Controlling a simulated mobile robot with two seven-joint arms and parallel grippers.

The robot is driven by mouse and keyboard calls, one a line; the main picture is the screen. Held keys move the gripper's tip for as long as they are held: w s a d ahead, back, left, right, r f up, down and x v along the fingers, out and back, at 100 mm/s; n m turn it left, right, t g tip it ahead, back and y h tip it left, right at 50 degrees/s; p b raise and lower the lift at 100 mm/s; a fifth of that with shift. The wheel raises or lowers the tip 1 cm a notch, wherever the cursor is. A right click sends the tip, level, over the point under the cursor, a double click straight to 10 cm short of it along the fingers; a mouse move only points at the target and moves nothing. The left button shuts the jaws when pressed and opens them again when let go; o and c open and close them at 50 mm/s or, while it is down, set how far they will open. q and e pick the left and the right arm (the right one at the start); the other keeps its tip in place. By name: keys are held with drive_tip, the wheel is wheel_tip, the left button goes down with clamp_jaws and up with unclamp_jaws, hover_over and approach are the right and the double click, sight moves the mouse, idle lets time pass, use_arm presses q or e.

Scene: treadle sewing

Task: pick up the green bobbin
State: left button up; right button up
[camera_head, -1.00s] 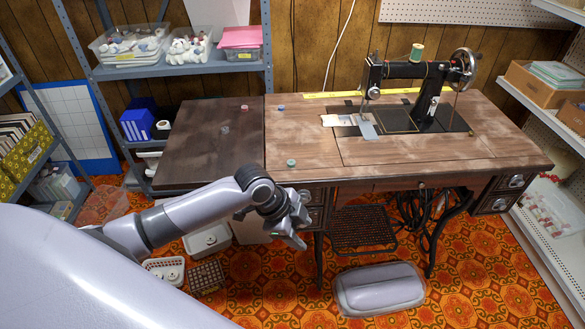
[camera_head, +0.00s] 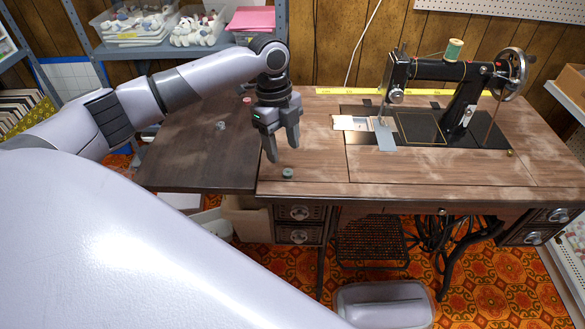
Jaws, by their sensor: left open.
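The green bobbin (camera_head: 288,173) is a small dark green disc on the wooden sewing table (camera_head: 330,166), near its front edge and left of the machine. My left gripper (camera_head: 282,155) points down above the table, just behind and slightly above the bobbin in the picture. Its two fingers are apart with nothing between them. The fingertips are close to the bobbin, but I cannot tell their exact height. The blue bobbin seen earlier is hidden behind the gripper. My right gripper is not in view.
The black sewing machine (camera_head: 465,95) with a green thread spool (camera_head: 453,50) stands on the right. A red bobbin (camera_head: 247,99) and a grey bobbin (camera_head: 221,125) lie on the dark side leaf (camera_head: 190,168). The tabletop right of the gripper is clear.

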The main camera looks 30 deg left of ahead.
sight(288, 174)
use_arm(q)
drive_tip(key=f, duration=0.2)
drive_tip(key=d+f, duration=0.1)
drive_tip(key=f, duration=0.2)
drive_tip(key=shift+s+d+f, duration=0.15)
drive_tip(key=shift+s+f, duration=0.1)
drive_tip(key=shift+f, duration=0.05)
clamp_jaws()
